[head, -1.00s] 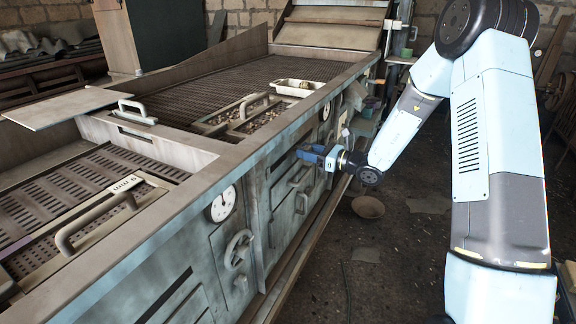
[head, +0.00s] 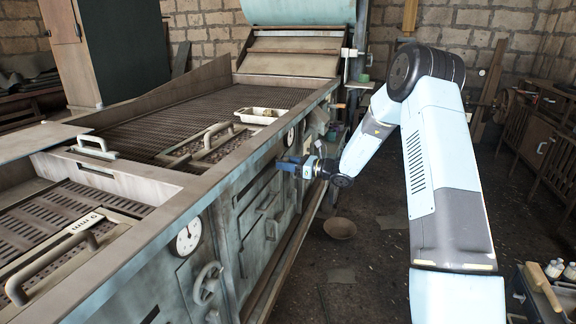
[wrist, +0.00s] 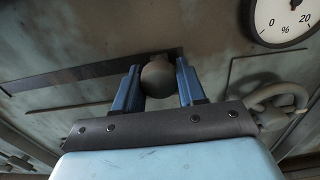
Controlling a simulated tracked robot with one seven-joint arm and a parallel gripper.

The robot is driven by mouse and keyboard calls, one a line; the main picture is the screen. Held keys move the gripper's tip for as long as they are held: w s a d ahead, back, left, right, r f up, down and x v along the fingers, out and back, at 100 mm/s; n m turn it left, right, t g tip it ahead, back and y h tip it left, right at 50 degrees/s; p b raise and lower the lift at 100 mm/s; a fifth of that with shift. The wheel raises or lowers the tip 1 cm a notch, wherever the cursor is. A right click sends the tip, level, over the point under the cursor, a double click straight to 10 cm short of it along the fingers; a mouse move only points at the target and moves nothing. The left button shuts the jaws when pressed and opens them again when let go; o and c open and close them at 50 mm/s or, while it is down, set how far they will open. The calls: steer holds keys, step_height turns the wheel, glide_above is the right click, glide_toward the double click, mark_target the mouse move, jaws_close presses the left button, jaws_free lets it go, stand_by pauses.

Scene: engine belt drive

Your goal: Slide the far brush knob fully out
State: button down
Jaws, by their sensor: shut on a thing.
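The far brush knob (wrist: 158,78) is a dark round knob at the right end of a dark slot in the machine's front panel, seen in the wrist view. My gripper (wrist: 160,84) has its two blue fingers on either side of the knob and is shut on it. In the head view my gripper (head: 288,165) is against the side of the green-grey machine (head: 165,262), and the knob is hidden there behind the fingers.
In the wrist view a dial (wrist: 285,18) marked 0 and 20 % is at the upper right, and a curved handle (wrist: 280,100) is close to the right finger. In the head view a handwheel (head: 207,284) and a gauge (head: 188,237) stand nearer. A bowl (head: 340,229) lies on the floor.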

steer(key=c, duration=0.9)
jaws_free()
steer(key=shift+w+d, duration=0.2)
steer(key=shift+o, duration=1.2)
steer(key=shift+a, duration=0.1)
steer(key=shift+s, duration=0.1)
steer(key=v, duration=1.3)
steer(key=shift+d, duration=0.4)
steer(key=shift+s, duration=0.1)
